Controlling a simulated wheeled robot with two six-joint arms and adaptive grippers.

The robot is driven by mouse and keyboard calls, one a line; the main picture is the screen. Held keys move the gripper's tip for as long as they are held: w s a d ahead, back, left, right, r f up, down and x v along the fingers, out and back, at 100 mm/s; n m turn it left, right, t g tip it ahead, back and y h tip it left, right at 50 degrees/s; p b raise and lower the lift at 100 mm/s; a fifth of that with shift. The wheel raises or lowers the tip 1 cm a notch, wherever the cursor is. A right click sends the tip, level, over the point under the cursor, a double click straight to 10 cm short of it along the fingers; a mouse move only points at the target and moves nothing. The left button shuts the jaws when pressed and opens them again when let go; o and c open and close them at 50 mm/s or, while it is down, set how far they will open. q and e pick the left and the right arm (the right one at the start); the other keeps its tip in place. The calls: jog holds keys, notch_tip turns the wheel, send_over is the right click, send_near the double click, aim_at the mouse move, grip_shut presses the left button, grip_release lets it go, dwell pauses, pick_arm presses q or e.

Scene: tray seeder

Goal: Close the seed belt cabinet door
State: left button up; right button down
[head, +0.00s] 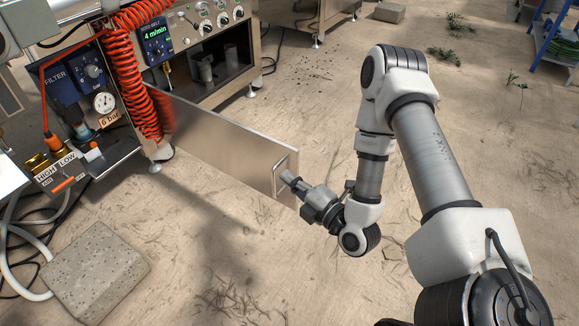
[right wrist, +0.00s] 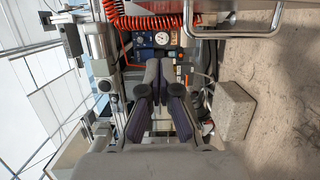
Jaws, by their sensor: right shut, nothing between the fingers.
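The cabinet door (head: 215,142) is a flat metal panel standing wide open, reaching out from the machine toward the lower right. Its bar handle (head: 279,176) is near the free edge; the handle also shows at the top of the right wrist view (right wrist: 240,37). The open cabinet (head: 230,62) shows a dark inside with grey cylinders. My right gripper (head: 287,177) is at the handle end of the door, its tip overlapping the handle in the head view. Its fingers are together and empty in the right wrist view (right wrist: 158,93), beside the handle. I cannot tell whether they touch the door. My left gripper is not in view.
A coiled red hose (head: 122,75) hangs by the door's hinge side, near the gauge (head: 104,102) and filter panel. A concrete block (head: 97,272) lies on the floor at lower left. Bare floor (head: 290,110) lies between the cabinet front and my right arm.

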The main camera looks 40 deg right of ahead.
jog(key=w+d+b, duration=0.2)
jog(key=w+d, duration=0.1)
jog(key=w, duration=0.2)
jog(key=shift+d, duration=0.2)
